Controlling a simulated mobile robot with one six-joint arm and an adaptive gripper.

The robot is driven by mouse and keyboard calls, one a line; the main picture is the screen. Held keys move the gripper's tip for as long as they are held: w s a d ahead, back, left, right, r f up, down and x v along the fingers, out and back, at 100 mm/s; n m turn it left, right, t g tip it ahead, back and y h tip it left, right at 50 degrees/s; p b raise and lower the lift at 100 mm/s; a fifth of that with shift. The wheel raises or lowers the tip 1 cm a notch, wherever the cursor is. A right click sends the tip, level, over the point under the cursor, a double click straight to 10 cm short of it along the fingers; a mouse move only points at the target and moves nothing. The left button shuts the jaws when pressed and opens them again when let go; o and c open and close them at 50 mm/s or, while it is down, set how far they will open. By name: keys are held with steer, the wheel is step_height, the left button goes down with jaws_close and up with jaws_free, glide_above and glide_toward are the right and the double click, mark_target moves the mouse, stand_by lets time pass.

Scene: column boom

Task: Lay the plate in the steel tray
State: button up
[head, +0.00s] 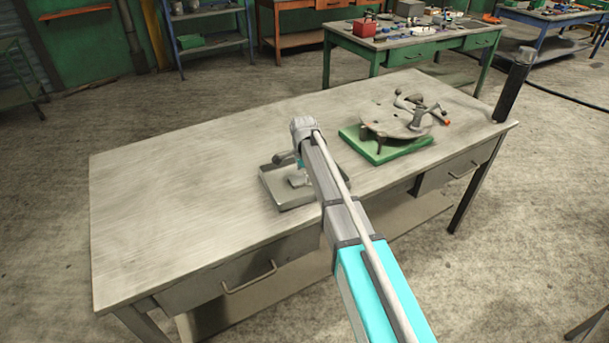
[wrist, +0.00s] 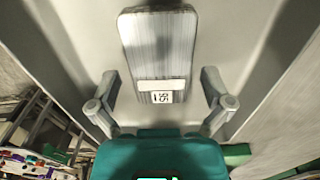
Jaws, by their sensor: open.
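The plate (wrist: 160,45), brushed steel with a white label, shows in the wrist view over the grey floor of the steel tray (wrist: 225,50). It lies within the tray's walls; I cannot tell whether all of it touches the floor. My gripper (wrist: 158,88) is open, one finger on each side of the plate's labelled end, with gaps between. In the head view the steel tray (head: 304,204) stands on the bench, and my arm hides part of it. My gripper (head: 298,165) is over the tray there. The plate is mostly hidden in that view.
The workbench (head: 160,205) is bare left of the tray. To the right stands a green base (head: 383,155) with a round fixture (head: 392,120) and clamp handles. A black post (head: 512,88) rises at the bench's right corner. Other benches stand behind.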

mark_target(304, 177)
step_height(304, 177, up, 12)
steer(key=p, duration=1.1)
steer(key=shift+p, duration=0.35)
steer(key=shift+d, duration=0.1)
stand_by(0.4)
steer(key=s+d+n, duration=1.2)
steer(key=s+d, duration=1.1)
steer(key=s, duration=0.3)
steer(key=shift+s+d, duration=0.15)
